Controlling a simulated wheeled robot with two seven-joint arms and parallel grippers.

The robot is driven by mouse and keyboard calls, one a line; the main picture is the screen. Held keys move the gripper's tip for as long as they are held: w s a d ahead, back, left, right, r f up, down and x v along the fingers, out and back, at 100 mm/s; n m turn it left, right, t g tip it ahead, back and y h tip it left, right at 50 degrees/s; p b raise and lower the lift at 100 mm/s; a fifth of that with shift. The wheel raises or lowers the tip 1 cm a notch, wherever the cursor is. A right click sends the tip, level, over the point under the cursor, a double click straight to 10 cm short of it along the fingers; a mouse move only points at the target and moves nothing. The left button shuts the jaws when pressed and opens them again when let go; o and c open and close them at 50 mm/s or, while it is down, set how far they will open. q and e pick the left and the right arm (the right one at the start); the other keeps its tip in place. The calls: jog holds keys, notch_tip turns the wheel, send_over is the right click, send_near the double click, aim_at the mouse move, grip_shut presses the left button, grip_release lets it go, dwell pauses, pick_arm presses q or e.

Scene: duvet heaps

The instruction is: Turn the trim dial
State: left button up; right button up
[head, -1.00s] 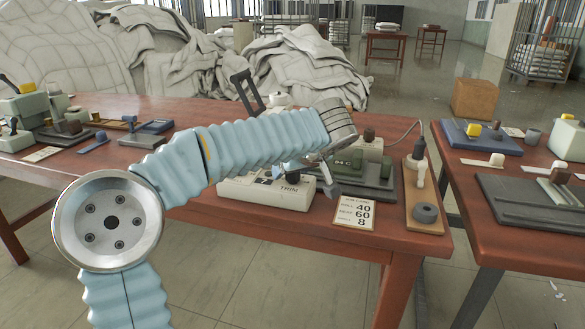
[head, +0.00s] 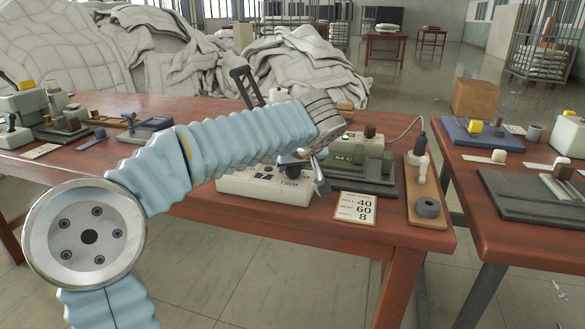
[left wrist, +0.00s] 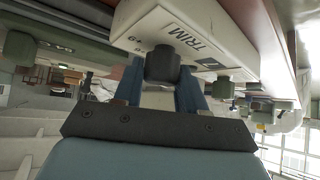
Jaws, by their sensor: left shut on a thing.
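The trim unit is a white box lettered TRIM (head: 262,191) on the red-brown table, below my left forearm. It shows large and turned over in the left wrist view (left wrist: 205,28). Its dark trim dial (left wrist: 162,64) sits between the two fingers of my left gripper (left wrist: 160,88), which is shut on it. In the head view my left gripper (head: 318,176) is at the box's right end, and the wrist hides much of the dial. The dial's exact setting cannot be read. My right gripper is in neither view.
A job card (head: 355,206) reading 40, 60 and 8 lies right of the box. A green-grey unit (head: 372,168) stands close behind. A wooden board (head: 425,190) with a dark ring is at the right edge. A second table (head: 505,222) lies across a gap.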

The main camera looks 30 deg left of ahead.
pick_arm(q)
jog(key=shift+f+m+t+h+b, duration=0.15)
jog(key=shift+m+t+h+b, duration=0.35)
jog(key=shift+m, duration=0.4)
jog(key=m+t+h, duration=0.1)
jog(key=m+h, duration=0.1)
jog(key=shift+m+b, duration=0.3)
jog(key=shift+b, duration=0.05)
jog(key=m+h, duration=0.2)
jog(key=shift+r+m, duration=0.25)
jog(key=shift+m, duration=0.15)
jog(key=m+h+p, duration=0.1)
jog(key=m+h, duration=0.1)
jog(key=shift+m+t, duration=0.3)
jog(key=m+h, duration=0.1)
jog(key=m, duration=0.1)
jog(key=m+g+h, duration=0.1)
jog(key=m+h, duration=0.1)
jog(key=shift+d+f+m, duration=0.1)
jog(key=shift+f+m, duration=0.05)
jog(key=shift+m, duration=0.15)
jog(key=shift+m+g+h, duration=0.8)
jog(key=shift+m+h, duration=0.5)
jog(key=shift+m, duration=0.4)
